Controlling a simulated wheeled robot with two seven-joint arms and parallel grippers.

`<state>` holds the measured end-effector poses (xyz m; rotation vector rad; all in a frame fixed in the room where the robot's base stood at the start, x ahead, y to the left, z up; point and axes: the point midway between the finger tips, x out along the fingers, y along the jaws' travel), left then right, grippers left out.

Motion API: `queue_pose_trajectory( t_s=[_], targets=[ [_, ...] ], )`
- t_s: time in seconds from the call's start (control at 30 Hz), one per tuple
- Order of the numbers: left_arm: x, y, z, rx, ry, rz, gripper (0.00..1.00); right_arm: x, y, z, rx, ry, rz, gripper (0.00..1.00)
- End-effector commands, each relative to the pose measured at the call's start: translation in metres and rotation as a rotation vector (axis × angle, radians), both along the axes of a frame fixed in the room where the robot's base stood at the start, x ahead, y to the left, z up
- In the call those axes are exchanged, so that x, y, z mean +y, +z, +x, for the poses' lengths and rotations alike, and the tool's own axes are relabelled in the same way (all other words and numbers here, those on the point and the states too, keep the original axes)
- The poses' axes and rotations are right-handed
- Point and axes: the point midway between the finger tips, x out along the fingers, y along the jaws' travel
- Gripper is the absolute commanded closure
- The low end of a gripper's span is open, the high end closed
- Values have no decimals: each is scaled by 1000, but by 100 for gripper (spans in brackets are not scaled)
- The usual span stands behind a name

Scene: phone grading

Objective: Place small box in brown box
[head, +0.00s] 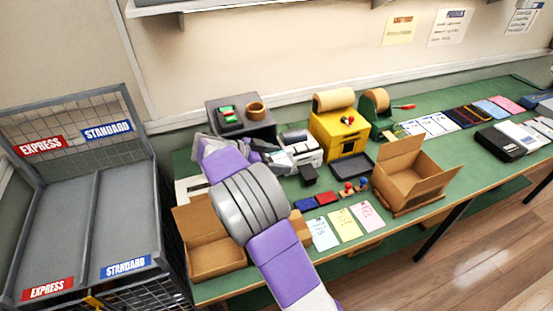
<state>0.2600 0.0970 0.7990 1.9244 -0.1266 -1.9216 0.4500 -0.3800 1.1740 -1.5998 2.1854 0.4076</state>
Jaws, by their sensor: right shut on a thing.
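My right arm comes in from the bottom and bends left, then its wrist turns back right. My right gripper (307,167) is over the middle of the green table, beyond the coloured cards. It is shut on a small dark box (309,176), whose shape is hard to make out. An open brown box (412,186) with raised flaps stands to the right of the gripper, apart from it. Another open brown box (215,260) stands at the table's left end, partly covered by my arm. My left gripper is not in view.
A yellow machine (338,138) with a brown roll and a dark tray (352,166) stand behind. Cards (345,224) lie at the front edge of the table (428,133). Phones and dark boxes (501,142) lie at right. A grey two-lane rack (85,215) stands left.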

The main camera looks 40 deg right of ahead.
Motion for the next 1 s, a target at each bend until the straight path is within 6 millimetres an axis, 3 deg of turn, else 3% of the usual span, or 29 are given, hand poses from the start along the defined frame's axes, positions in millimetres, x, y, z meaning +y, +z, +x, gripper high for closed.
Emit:
queue_pose_trajectory(
  t_s=[0.27,0.57,1.0],
  targets=[
    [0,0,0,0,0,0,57,16,-5,0,1,112,1,52],
    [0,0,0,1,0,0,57,48,-17,0,2,359,2,52],
    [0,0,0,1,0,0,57,160,-59,1,0,1220,7,52]
  ],
)
